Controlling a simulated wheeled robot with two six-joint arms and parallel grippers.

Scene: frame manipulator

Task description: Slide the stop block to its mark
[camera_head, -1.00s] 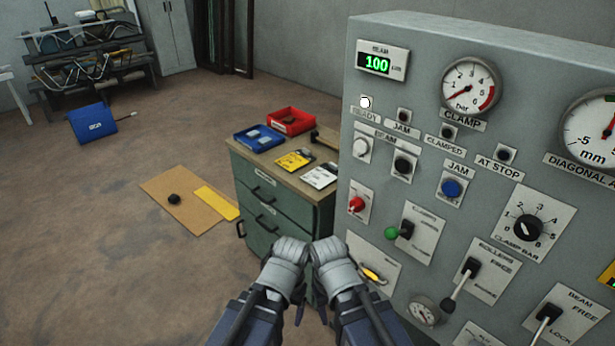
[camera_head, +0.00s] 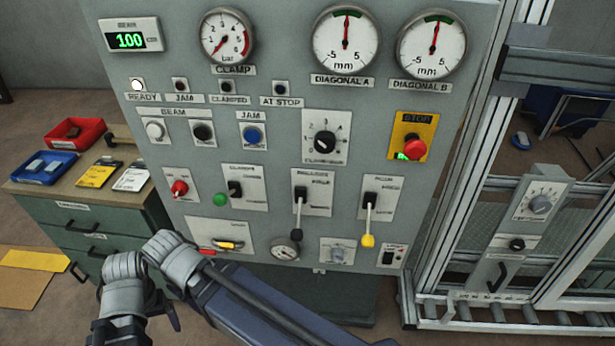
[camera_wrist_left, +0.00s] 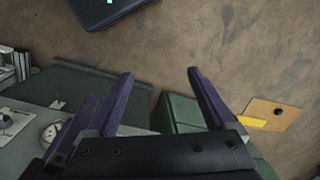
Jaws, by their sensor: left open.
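I cannot make out the stop block or its mark for certain in either view. At the right of the head view, a frame of pale metal rails (camera_head: 478,170) carries a grey unit with a dial (camera_head: 540,205), with a small black knob and a black handle (camera_head: 496,277) below it. My left gripper (camera_wrist_left: 158,72) is open and empty in the left wrist view, its two dark fingers well apart over the floor. In the head view my left arm's end (camera_head: 125,270) is low at the left. My right arm's end (camera_head: 174,258) is beside it; its fingers are hidden.
A grey control panel (camera_head: 275,100) with gauges, levers and a red stop button (camera_head: 414,149) fills the middle. A green drawer cabinet (camera_head: 110,225) with a red bin (camera_head: 75,134) and a blue bin (camera_head: 42,168) stands left. Rollers (camera_head: 497,313) run along the lower right.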

